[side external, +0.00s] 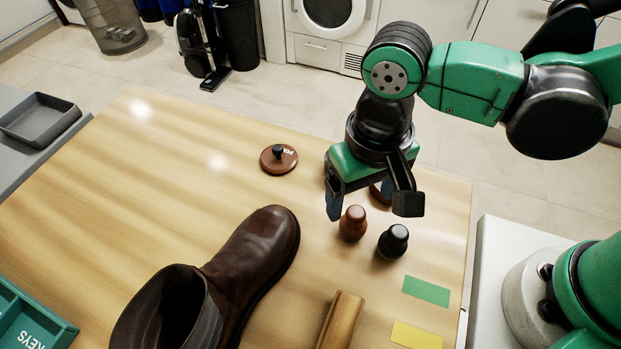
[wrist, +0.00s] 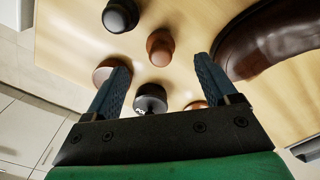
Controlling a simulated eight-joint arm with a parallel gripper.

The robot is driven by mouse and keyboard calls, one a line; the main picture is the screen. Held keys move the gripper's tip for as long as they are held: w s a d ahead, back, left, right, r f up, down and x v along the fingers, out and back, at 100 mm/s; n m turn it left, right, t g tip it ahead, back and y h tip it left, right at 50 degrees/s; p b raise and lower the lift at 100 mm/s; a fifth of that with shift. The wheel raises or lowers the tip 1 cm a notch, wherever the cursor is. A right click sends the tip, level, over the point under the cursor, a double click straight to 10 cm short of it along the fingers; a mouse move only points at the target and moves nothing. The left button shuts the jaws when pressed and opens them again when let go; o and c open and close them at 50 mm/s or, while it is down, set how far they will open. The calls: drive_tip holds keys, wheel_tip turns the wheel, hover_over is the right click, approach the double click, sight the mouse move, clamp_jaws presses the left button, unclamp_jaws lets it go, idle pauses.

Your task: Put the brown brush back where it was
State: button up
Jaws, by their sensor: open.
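A brown, round-topped piece (side external: 353,223), probably the brown brush, stands upright on the table beside a similar black one (side external: 393,241). In the wrist view the brown piece (wrist: 160,47) shows just beyond the fingertips, between their lines, with the black one (wrist: 120,15) farther off. My gripper (side external: 370,207) is open and empty above the table, behind these two in the side view. It also shows in the wrist view (wrist: 162,62). A brown disc (side external: 380,192) is partly hidden by my gripper. A black knobbed piece (wrist: 150,98) shows between the fingers in the wrist view.
A brown knobbed disc (side external: 278,158) lies farther back. A brown boot (side external: 240,262) fills the front middle, with a wooden block (side external: 340,320) to its right. Green (side external: 426,291) and yellow (side external: 416,336) patches lie front right. The table's back left is clear.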

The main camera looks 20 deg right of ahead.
sight(360, 211)
wheel_tip(360, 211, up, 5)
drive_tip(key=shift+r, duration=0.1)
drive_tip(key=w+d+t, duration=0.2)
drive_tip(key=d+t, duration=0.1)
drive_tip(key=d, duration=0.6)
drive_tip(key=w+d+r+t, duration=0.1)
drive_tip(key=w+d+t, duration=0.2)
drive_tip(key=d, duration=0.6)
drive_tip(key=shift+d+t, duration=0.4)
drive_tip(key=shift+t, duration=0.2)
